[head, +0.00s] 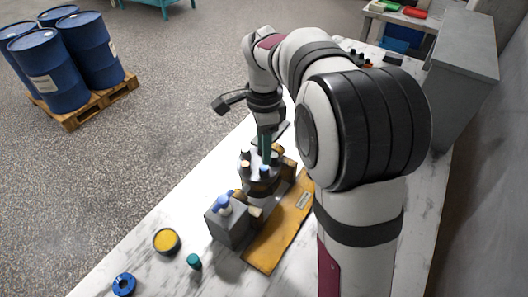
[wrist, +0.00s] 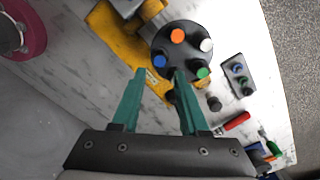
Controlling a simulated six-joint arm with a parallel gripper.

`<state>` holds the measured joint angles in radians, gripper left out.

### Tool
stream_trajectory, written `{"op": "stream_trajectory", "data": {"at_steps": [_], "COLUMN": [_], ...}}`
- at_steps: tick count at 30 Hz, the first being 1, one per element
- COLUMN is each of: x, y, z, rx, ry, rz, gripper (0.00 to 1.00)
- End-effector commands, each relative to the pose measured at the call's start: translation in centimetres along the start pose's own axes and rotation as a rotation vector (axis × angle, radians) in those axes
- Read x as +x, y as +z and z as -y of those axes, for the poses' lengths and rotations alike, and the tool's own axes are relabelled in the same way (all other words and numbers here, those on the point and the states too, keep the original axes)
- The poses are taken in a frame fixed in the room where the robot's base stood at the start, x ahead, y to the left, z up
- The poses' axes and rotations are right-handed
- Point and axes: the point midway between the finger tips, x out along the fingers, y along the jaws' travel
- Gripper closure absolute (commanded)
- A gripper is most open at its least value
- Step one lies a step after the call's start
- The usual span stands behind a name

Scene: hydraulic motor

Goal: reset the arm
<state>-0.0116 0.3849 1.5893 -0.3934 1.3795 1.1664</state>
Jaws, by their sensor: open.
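My gripper (wrist: 160,72) is open, its two teal fingers apart with nothing between them in the wrist view. It points down over the table in the head view (head: 266,145). The motor's round dark grey top (wrist: 182,52) lies just beyond the fingertips and carries orange, white, blue and green round parts. In the head view the motor (head: 260,187) stands right below my gripper, partly hidden by it. I cannot tell whether the fingers touch it.
A yellow plate (head: 276,234) lies under and beside the motor. A yellow-topped disc (head: 166,241), a teal cap (head: 194,261) and a blue ring (head: 124,285) lie at front left. Blue barrels (head: 52,80) stand on the floor.

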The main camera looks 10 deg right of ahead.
Motion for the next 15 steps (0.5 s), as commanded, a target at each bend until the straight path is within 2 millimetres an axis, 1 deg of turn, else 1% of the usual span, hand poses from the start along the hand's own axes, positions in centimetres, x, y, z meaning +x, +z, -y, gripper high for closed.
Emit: {"op": "stream_trajectory", "data": {"at_steps": [5,15], "x": [-1.01,-1.08], "y": [-0.01,-0.01], "z": [-0.01,-0.02], "rx": [-0.001,0.0], "ry": [0.0,0.0], "rz": [-0.001,0.0], "gripper": [0.56,0.56]}}
